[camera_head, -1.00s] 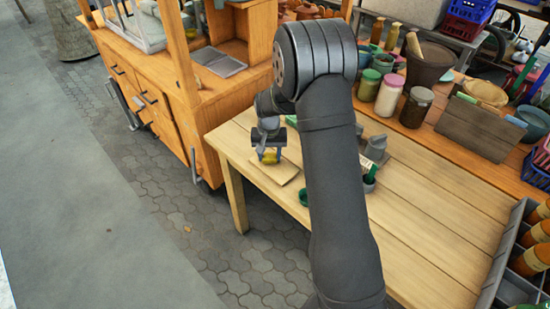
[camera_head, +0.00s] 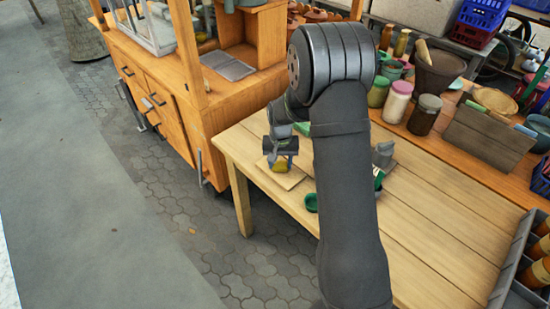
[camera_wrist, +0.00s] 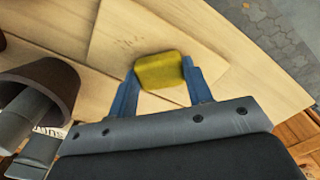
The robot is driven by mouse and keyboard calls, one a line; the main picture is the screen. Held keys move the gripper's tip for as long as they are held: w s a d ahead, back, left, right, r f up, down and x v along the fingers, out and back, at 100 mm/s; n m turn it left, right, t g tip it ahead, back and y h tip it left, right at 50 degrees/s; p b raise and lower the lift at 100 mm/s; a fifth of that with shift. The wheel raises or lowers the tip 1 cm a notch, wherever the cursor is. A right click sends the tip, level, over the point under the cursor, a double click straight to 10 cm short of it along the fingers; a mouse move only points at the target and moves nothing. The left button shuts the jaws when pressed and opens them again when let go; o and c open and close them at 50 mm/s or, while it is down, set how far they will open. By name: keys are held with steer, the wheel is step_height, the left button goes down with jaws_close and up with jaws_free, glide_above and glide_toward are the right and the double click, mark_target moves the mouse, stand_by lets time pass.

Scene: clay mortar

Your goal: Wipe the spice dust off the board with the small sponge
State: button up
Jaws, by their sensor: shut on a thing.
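The small sponge (camera_wrist: 160,71) is yellow and sits between the blue fingers of my gripper (camera_wrist: 160,85) in the wrist view. My gripper is shut on it. In the head view the sponge (camera_head: 281,164) shows below my gripper (camera_head: 280,159), over the board. The board (camera_head: 292,180) is a thin pale wooden piece lying on the table near its left end; it also shows in the wrist view (camera_wrist: 118,42). The sponge looks low over the board or on it; I cannot tell if it touches. No spice dust is clear to me on the visible part of the board.
A small green dish (camera_head: 311,202) lies right of the board, near the table's front edge. A dark brown mortar-like vessel (camera_wrist: 55,80) is close on the left in the wrist view. Jars (camera_head: 396,101) and a basket stand behind.

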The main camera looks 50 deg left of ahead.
mark_target(293, 179)
steer(key=shift+d, duration=2.75)
steer(key=shift+d+r, duration=0.15)
steer(key=shift+d, duration=0.1)
step_height(293, 179, up, 8)
steer(key=w+d+r+m, duration=0.2)
steer(key=w+r+m, duration=0.15)
steer(key=w, duration=0.75)
steer(key=w+d+f+m, duration=0.25)
steer(key=w+d, duration=0.35)
steer(key=d, duration=0.6)
steer(key=w+d+f+m, duration=0.1)
steer(key=w+d+f, duration=0.2)
steer(key=w+d, duration=0.55)
steer(key=d, duration=0.6)
steer(key=s+d+f+m, duration=0.1)
steer(key=d, duration=0.6)
steer(key=d+f+m, duration=0.1)
steer(key=d, duration=0.5)
steer(key=shift+s+d+f, duration=0.15)
steer(key=shift+s+f, duration=0.05)
steer(key=shift+s, duration=0.15)
steer(key=shift+r, duration=0.1)
